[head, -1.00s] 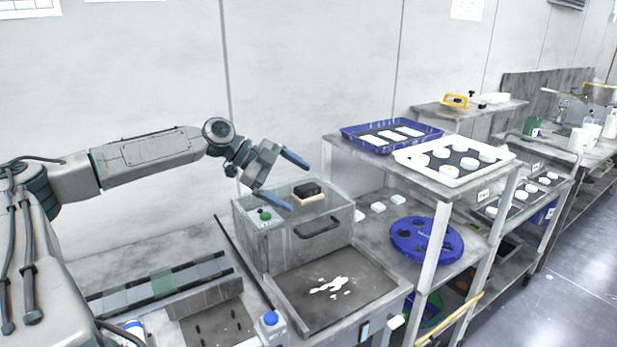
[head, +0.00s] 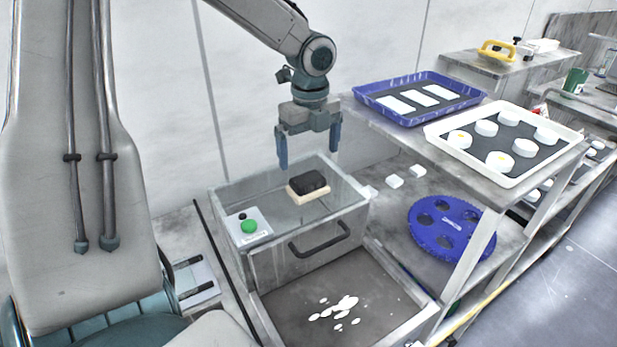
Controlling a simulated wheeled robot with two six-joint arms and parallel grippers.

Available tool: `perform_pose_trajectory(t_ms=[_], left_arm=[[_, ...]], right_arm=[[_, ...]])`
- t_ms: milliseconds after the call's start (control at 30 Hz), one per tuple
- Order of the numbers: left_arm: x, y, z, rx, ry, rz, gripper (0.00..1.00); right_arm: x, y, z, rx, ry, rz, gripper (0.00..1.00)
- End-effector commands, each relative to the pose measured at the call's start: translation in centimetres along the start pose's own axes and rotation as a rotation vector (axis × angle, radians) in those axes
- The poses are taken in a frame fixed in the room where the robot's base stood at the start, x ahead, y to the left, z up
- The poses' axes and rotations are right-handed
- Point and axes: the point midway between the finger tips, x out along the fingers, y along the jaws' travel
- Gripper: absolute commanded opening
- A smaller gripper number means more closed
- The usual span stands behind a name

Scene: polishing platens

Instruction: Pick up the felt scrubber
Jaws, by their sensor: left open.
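A block with a black top and a cream lower layer, which looks like the felt scrubber (head: 308,184), lies on the flat top of a grey box (head: 330,215). My left gripper (head: 309,156) points down above the scrubber. Its two blue fingers are apart, one to each side of the scrubber as seen here, with nothing between them. The fingertips appear higher than the scrubber and do not seem to touch it. My right gripper is not in the picture.
A green button panel (head: 248,227) sits on the box's left corner. A handle (head: 320,240) is on its front, above a basin (head: 300,290) with white splashes. To the right are a blue tray (head: 418,118), a white tray (head: 505,180) and a blue holed disc (head: 452,250).

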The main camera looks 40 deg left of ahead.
Motion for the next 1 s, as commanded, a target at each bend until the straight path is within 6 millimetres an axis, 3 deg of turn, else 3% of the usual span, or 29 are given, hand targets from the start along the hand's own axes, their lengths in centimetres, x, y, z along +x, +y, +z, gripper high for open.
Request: perform_pose_trajectory(t_ms=[233, 433, 700, 1000], left_arm=[[3.2, 0.0, 0.0, -0.002, 0.003, 0.0, 1.0], [4.5, 0.0, 0.3, -0.002, 0.004, 0.001, 1.0], [7.9, -0.1, 0.7, -0.002, 0.002, -0.001, 1.0], [8.7, -0.1, 0.7, -0.001, 0.001, -0.005, 1.0]], right_arm=[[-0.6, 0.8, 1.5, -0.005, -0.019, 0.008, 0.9], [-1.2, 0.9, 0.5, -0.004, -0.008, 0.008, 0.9], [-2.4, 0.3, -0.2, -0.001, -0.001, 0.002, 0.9], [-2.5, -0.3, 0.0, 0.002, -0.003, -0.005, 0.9]])
